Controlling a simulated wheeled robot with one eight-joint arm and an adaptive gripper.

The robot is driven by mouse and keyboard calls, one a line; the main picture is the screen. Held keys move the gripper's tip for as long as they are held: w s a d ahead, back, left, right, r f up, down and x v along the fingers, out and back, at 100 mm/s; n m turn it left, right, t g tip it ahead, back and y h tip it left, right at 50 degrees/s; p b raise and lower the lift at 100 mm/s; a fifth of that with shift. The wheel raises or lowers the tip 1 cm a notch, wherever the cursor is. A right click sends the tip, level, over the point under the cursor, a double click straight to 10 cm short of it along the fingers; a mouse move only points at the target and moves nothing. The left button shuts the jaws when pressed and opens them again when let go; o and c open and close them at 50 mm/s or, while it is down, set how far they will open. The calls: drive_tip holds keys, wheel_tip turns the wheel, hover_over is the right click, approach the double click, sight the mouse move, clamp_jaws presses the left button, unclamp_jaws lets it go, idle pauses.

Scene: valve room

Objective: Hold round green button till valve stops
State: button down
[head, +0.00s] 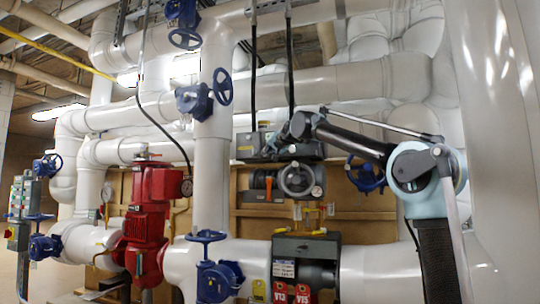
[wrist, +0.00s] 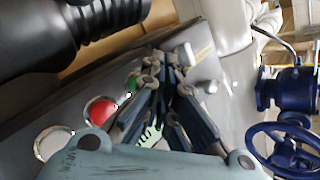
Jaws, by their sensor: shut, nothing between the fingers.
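In the wrist view a grey control box shows a round green button (wrist: 132,83), partly hidden behind my gripper's fingers. A red button (wrist: 101,111) is beside it, and a pale ringed button (wrist: 52,142) is lower left. My gripper (wrist: 155,66) is shut and empty, with its fingertips at or just beside the green button. I cannot tell whether they touch or press it. In the head view my arm reaches in from the right to the grey box and actuator on the pipework. The valve's grey round actuator (head: 299,179) is below my arm; its motion cannot be told.
A blue handwheel (wrist: 290,150) is at the right of the wrist view. A red pump (head: 147,215) stands left of the pipework. A dark valve block with red tags (head: 303,294) sits below. White pipes crowd around my arm.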

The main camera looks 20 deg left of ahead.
drive_tip(key=s, duration=0.5)
drive_tip(key=shift+a, duration=0.15)
idle(0.8)
